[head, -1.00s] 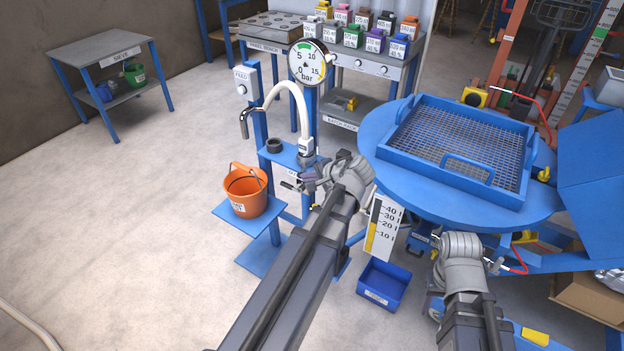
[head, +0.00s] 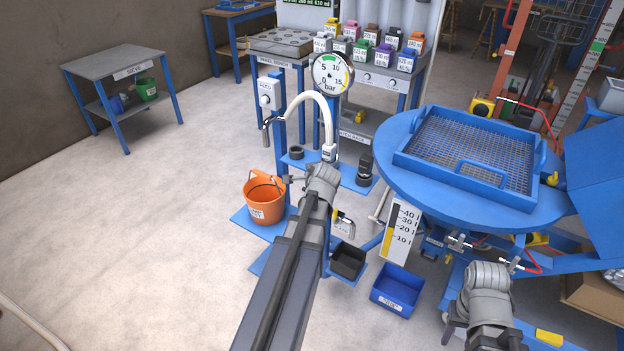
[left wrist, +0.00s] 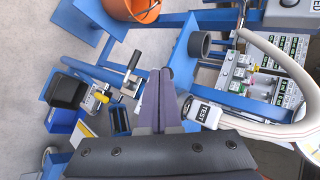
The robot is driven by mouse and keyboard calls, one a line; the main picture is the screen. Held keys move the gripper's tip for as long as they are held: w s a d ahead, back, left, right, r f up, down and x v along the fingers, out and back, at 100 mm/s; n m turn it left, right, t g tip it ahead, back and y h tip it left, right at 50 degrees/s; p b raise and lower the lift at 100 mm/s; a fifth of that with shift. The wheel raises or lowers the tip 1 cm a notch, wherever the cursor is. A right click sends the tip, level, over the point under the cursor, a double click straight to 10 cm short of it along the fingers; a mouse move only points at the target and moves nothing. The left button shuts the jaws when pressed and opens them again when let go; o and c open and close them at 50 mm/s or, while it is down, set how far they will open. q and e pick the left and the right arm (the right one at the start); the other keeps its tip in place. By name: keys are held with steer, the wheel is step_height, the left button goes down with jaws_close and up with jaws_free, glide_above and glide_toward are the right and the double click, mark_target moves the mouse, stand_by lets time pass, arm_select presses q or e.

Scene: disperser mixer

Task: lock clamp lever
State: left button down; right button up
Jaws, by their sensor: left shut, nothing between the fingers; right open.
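No lever is marked as the clamp lever. A metal lever with a dark grip (left wrist: 131,72) and a yellow-gripped one (left wrist: 100,96) show in the left wrist view. A yellow-and-metal fitting (head: 344,222) shows beside my left arm in the head view. Metal T-shaped handles (head: 457,241) sit under the round blue table's edge. My left gripper (head: 289,180) is shut and empty near the orange bucket; its fingers (left wrist: 167,88) lie together beside the white TEST fitting (left wrist: 202,113), with the dark-gripped lever to their left. My right gripper (head: 455,322) is open, low at right, mostly hidden by its wrist.
A black bin (head: 348,261) and blue bin (head: 397,289) are low near my left arm. The round blue table (head: 405,195) bears a sieve tray (head: 483,192).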

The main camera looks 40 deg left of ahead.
arm_select(q)
steer(key=shift+d, duration=0.1)
steer(key=shift+w+d, duration=0.45)
steer(key=shift+w, duration=0.1)
